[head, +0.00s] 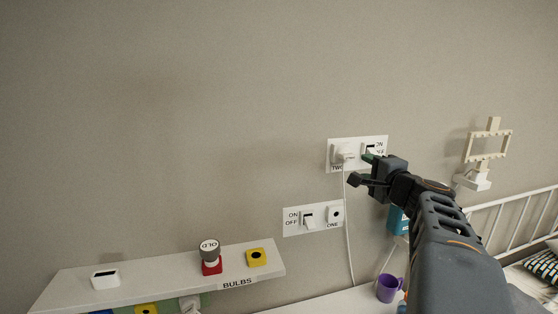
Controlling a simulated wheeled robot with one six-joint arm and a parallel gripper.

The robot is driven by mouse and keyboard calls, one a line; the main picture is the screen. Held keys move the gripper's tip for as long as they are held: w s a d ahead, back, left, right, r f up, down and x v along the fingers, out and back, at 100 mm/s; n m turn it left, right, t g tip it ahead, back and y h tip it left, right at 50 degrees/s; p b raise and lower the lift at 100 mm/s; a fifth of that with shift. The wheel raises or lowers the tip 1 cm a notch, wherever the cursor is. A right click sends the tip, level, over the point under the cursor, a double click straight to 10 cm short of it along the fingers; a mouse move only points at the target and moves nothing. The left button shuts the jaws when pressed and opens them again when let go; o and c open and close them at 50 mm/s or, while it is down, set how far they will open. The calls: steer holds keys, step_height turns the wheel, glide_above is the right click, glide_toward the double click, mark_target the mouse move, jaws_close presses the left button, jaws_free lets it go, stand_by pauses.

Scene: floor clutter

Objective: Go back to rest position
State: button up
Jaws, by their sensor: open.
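My gripper (361,170) is open at the end of my arm, which reaches up from the lower right. It is in front of the upper wall plate (334,160), by its right half. That plate has a white plug with a hanging cord at its left and an ON/OFF switch (371,148) at its right, partly hidden by the gripper. Something green shows at the upper fingertip; I cannot tell what it is. I see nothing clearly held between the fingers. Whether the gripper touches the plate cannot be told.
A lower wall plate (291,222) has a switch and a socket labelled ONE. A white shelf (150,280) labelled BULBS holds a bulb marked OLD (210,252) and a yellow block (256,257). A purple mug (387,288) and a white bed rail (510,222) are at right. The upper left wall is bare.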

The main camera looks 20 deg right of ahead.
steer(key=s+a+f+n+g+y, duration=0.1)
steer(key=s+a+f+n+g, duration=0.2)
steer(key=f, duration=0.4)
steer(key=s+a+f+n+g+y, duration=0.1)
steer(key=a+f+n+g, duration=0.1)
steer(key=a+f+g, duration=0.3)
steer(key=s+a+f+n+g+y, duration=0.1)
steer(key=s+a+f+n+g, duration=0.2)
steer(key=f, duration=0.5)
steer(key=s+a+f+n+g+h, duration=0.1)
steer(key=s+a+f+n, duration=0.2)
steer(key=a, duration=0.4)
steer(key=s+a+f+n+g+h, duration=0.1)
steer(key=s+a+f+n+g, duration=0.1)
steer(key=s+a+f+n, duration=0.2)
steer(key=a+n, duration=0.2)
steer(key=n, duration=0.1)
steer(key=shift+s+a+n, duration=0.4)
steer(key=shift+f, duration=0.1)
